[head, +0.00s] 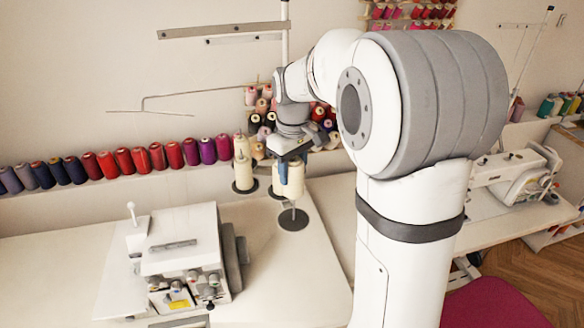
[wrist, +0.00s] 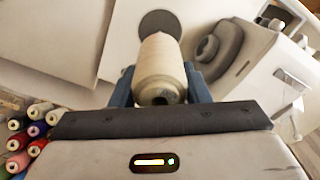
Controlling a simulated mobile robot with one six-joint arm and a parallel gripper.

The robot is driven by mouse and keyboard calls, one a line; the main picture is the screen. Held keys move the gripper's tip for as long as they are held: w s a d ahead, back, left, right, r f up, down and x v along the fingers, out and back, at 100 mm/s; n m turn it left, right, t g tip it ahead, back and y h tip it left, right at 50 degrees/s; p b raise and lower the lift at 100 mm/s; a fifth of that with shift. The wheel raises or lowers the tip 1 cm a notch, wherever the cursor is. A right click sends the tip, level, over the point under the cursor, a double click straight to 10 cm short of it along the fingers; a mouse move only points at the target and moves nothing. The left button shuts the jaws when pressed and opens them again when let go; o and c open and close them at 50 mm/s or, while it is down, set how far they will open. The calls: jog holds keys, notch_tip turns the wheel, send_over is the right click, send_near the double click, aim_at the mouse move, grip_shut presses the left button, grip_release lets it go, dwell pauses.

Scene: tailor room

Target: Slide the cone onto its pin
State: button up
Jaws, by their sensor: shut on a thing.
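A cream thread cone (head: 291,189) is between the blue fingers of my gripper (head: 289,175), which is shut on it. In the wrist view the cone (wrist: 160,62) stretches away from my gripper (wrist: 160,88), with its near end and core hole showing. A dark round base (head: 293,220) lies below the cone in the head view, with a short stretch of thin pin (head: 293,207) above it. The base (wrist: 159,22) shows beyond the cone's far end in the wrist view. The pin's top is hidden, so I cannot tell whether the cone is around it.
A white overlock machine (head: 180,262) stands front left. Coloured spools (head: 137,160) line the wall. The table (head: 300,285) in front is clear.

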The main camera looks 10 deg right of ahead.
jog(key=shift+f+b, duration=3)
jog(key=shift+f, duration=1.45)
jog(key=shift+s+f, duration=0.1)
jog(key=shift+f, duration=0.15)
jog(key=shift+f, duration=0.1)
